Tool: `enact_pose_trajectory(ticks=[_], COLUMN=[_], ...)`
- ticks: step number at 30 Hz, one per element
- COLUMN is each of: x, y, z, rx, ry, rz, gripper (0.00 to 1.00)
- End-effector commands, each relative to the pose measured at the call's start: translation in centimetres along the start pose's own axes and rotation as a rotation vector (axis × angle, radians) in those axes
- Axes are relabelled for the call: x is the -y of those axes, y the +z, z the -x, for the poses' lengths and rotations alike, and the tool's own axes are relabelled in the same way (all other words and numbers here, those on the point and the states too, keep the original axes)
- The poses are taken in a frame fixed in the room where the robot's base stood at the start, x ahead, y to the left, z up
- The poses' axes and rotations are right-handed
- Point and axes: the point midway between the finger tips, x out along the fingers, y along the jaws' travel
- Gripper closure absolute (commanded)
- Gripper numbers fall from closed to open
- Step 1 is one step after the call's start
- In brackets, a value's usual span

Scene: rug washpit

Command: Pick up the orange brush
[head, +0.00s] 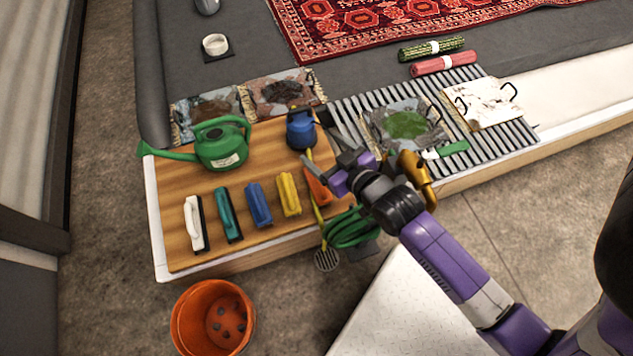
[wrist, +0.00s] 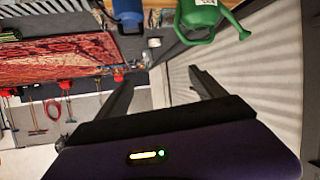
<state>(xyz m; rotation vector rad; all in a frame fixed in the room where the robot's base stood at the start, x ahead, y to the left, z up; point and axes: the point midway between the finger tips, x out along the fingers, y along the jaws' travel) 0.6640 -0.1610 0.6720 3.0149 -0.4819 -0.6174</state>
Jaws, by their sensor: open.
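The orange brush (head: 318,188) lies at the right end of a row of brushes on the wooden board (head: 180,258) in the head view. My arm partly covers it. My gripper (head: 322,150) is open and empty above the board's right side, just up from the brush in the picture. In the wrist view the two fingers (wrist: 162,88) stand wide apart with nothing between them. The orange brush does not show there.
White (head: 194,222), teal (head: 229,214), blue (head: 258,205) and yellow (head: 288,194) brushes lie left of it. A green watering can (head: 221,146) and blue jug (head: 300,130) stand behind. A green hose (head: 352,230) and orange bucket (head: 212,318) are near the front.

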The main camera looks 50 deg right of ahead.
Motion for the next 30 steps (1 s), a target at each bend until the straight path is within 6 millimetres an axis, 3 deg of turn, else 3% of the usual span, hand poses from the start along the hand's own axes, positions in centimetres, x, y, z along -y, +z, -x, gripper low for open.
enact_pose_trajectory(ticks=[1,6,12,15,19,24,30], x=[-0.9,-4.1,-6.2,-6.2,-4.9,-2.7,-1.6], y=[1.2,4.9,9.7,12.1,14.8,17.2,18.6], z=[-2.7,-9.5,-15.3,-16.9,-17.1,-14.8,-13.4], rx=[0.032,0.198,0.459,0.616,0.836,1.059,1.153], ry=[0.024,0.085,0.105,0.084,0.025,-0.059,-0.097], rz=[-0.016,-0.079,-0.193,-0.257,-0.334,-0.384,-0.396], gripper=[0.21,0.21,0.21,0.21,0.21,0.21,0.21])
